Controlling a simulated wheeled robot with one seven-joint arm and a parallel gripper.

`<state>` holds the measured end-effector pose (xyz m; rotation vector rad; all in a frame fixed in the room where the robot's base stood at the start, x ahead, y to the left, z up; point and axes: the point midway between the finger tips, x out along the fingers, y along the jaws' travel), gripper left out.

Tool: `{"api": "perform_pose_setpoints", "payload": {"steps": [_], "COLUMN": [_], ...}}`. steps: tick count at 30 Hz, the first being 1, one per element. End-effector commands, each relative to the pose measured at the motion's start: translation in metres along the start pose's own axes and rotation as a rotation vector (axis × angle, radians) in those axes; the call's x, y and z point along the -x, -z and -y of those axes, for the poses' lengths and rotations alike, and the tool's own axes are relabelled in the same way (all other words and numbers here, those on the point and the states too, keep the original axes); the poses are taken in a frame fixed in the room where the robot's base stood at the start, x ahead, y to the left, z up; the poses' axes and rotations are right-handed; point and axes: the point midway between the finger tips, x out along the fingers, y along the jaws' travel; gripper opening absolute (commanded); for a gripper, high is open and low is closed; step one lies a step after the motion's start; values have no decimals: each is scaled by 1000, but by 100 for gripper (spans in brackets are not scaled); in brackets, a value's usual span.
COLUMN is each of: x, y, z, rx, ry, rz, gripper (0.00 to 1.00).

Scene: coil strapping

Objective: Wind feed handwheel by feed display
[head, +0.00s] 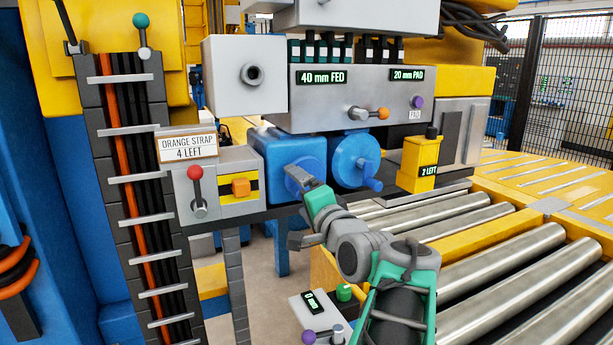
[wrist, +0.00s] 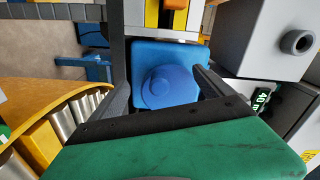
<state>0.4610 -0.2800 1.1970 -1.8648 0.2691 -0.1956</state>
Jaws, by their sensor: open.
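The feed display (head: 321,77) reads "40 mm FED" on a grey panel. Below it, a blue handwheel (head: 352,158) with a knob crank (head: 373,184) stands at the right of a blue housing (head: 283,150). My gripper (head: 295,208) is open and empty, in front of the housing and left of and below the handwheel. In the wrist view, a rounded blue boss on the housing (wrist: 170,87) shows between and beyond my open fingers (wrist: 158,82); contact is not visible. The handwheel is not clearly visible there. Part of the feed display (wrist: 263,98) shows at right.
A "20 mm PAD" display (head: 407,74) and an orange-tipped lever (head: 380,114) sit on the panel. A red-knobbed lever (head: 196,190) and orange button (head: 240,187) are left. A yellow "2 LEFT" block (head: 418,165) stands right of the handwheel. Rollers (head: 500,260) lie at right.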

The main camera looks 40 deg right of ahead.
Motion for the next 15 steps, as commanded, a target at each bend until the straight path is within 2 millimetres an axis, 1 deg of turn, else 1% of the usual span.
{"api": "perform_pose_setpoints", "payload": {"steps": [5,15], "x": [12,44], "y": [1,2], "z": [-1,-2], "rx": [1,0], "ry": [0,0], "rz": [-4,-4], "gripper": [91,91]}}
